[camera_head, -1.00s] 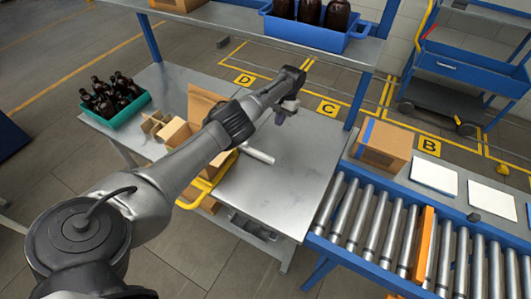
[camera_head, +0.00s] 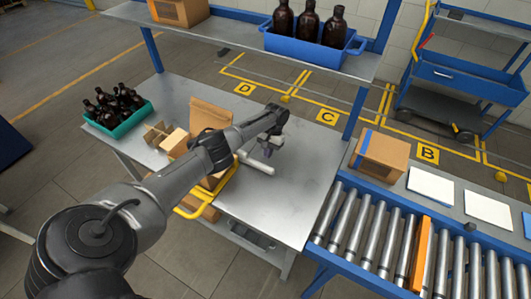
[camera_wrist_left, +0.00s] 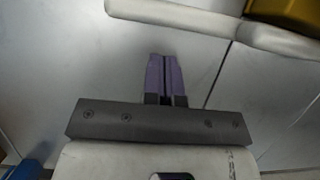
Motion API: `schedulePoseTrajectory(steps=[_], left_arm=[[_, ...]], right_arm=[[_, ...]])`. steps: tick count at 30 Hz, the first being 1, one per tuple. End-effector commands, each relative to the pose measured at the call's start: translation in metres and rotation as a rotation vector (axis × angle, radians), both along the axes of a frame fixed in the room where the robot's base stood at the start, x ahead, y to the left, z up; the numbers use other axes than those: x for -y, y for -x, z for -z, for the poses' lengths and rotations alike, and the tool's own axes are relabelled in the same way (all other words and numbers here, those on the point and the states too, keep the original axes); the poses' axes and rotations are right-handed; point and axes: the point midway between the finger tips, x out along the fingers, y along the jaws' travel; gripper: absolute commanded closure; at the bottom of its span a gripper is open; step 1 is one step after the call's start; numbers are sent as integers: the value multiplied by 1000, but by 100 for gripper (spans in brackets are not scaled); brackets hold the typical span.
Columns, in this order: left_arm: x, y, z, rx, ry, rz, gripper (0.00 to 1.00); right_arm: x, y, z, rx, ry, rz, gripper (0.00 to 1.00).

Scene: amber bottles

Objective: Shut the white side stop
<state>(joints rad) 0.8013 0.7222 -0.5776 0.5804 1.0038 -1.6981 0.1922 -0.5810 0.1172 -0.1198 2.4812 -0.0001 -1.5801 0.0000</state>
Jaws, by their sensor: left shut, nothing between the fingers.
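The white side stop (camera_head: 257,164) is a pale bar that sticks out over the metal table (camera_head: 290,195) from beside the yellow frame (camera_head: 218,197). It also runs across the top right of the left wrist view (camera_wrist_left: 205,20), with a rounded left end. My left gripper (camera_head: 267,152) is close to the bar's outer end. In the left wrist view the purple fingers (camera_wrist_left: 163,58) are shut with nothing between them, and a gap shows between their tips and the bar. My right gripper is in neither view.
Cardboard boxes (camera_head: 208,115) stand behind the yellow frame. A teal crate of dark bottles (camera_head: 130,121) is at the table's left. A roller conveyor (camera_head: 385,235) with an orange bar (camera_head: 421,252) lies to the right. The table's right part is clear.

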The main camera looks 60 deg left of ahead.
Motion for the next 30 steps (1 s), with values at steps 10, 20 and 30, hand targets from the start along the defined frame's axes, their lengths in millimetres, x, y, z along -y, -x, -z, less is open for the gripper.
schedulePoseTrajectory(steps=[10, 20, 30], left_arm=[[9, 17, -1, 0, 0, -1, 100], [11, 19, 0, 0, 0, -1, 100], [10, 24, -3, -2, 0, 16, 100]], right_arm=[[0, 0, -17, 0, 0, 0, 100], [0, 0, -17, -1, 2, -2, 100], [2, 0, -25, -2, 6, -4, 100]])
